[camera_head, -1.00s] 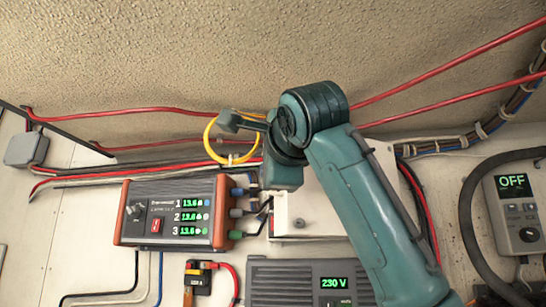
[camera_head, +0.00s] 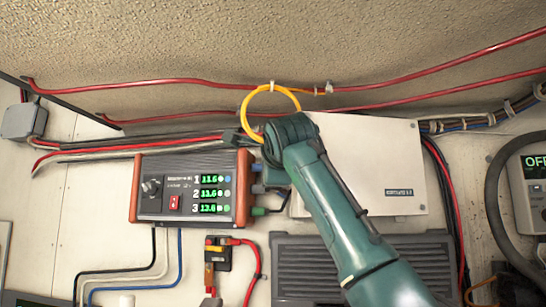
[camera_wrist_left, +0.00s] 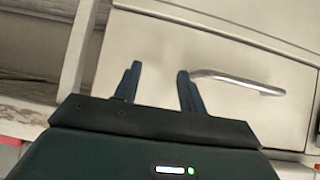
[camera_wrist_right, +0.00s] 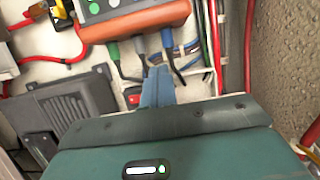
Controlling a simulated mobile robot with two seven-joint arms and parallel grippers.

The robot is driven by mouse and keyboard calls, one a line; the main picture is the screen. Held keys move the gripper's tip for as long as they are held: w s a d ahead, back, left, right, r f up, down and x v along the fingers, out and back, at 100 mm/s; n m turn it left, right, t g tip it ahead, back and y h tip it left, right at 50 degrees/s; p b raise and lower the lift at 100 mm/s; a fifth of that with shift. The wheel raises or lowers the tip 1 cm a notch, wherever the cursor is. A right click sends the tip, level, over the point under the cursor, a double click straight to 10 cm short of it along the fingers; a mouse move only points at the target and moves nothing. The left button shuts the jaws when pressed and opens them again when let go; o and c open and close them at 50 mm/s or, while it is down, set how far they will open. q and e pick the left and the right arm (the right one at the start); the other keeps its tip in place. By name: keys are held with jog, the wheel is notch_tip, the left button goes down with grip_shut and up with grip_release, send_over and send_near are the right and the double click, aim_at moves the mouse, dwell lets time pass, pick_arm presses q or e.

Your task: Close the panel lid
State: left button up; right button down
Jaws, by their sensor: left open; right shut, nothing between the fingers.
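The white panel lid (camera_head: 372,165) shows in the head view as a broad flat face with a small dark label near its lower right corner. My right arm covers its left part, so I cannot tell whether it sits fully flush. My right gripper (camera_wrist_right: 158,86) is shut and empty in the right wrist view, pointing at the cables below the orange-sided unit. In the head view my right wrist overlaps the lid's left edge and hides most of the gripper. My left gripper (camera_wrist_left: 155,88) is open and empty, in front of a pale drawer front with a metal handle (camera_wrist_left: 238,80).
The orange-sided unit (camera_head: 190,190) with green readouts is left of the lid. A yellow cable loop (camera_head: 271,90) hangs above my right wrist. Red cables run along the top. A grey ribbed unit (camera_head: 305,275) sits below, and a control box (camera_head: 530,190) is at right.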

jog(key=shift+w+a, duration=0.1)
jog(key=shift+w, duration=0.8)
dwell(1.0)
